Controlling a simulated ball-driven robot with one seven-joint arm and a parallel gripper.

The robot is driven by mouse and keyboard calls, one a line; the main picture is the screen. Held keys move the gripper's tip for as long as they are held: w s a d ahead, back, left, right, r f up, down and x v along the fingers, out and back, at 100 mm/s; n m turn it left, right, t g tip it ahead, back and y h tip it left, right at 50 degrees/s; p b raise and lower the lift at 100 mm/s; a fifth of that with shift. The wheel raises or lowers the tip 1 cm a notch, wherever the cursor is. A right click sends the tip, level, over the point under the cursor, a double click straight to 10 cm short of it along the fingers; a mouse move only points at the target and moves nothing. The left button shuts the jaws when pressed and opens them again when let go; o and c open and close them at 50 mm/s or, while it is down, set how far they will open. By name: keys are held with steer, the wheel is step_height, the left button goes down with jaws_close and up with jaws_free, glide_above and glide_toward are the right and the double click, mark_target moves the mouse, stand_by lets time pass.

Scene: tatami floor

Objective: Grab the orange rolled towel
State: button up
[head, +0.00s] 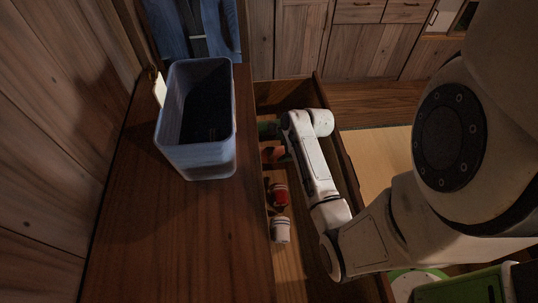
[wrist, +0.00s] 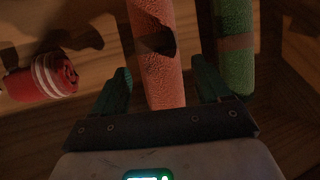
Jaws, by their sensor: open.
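The orange rolled towel (wrist: 160,75) lies in the open drawer, running up the middle of the wrist view. My gripper (wrist: 168,82) is open, with one dark green finger on each side of the towel's near end. I cannot tell whether either finger touches it. In the head view the orange towel (head: 273,154) shows only in part, beside my arm, and my gripper is hidden there. A dark shadow falls across the towel's middle.
A green rolled towel (wrist: 234,45) lies close to the right finger. A red rolled towel with white stripes (wrist: 40,78) lies to the left. The drawer (head: 290,262) also holds a whitish roll (head: 280,229). A pale bin (head: 208,157) stands on the wooden top at left.

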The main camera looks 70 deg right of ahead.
mark_target(276, 152)
steer(key=shift+x, duration=2.75)
steer(key=shift+a, duration=0.15)
steer(key=shift+c, duration=0.4)
steer(key=c, duration=0.8)
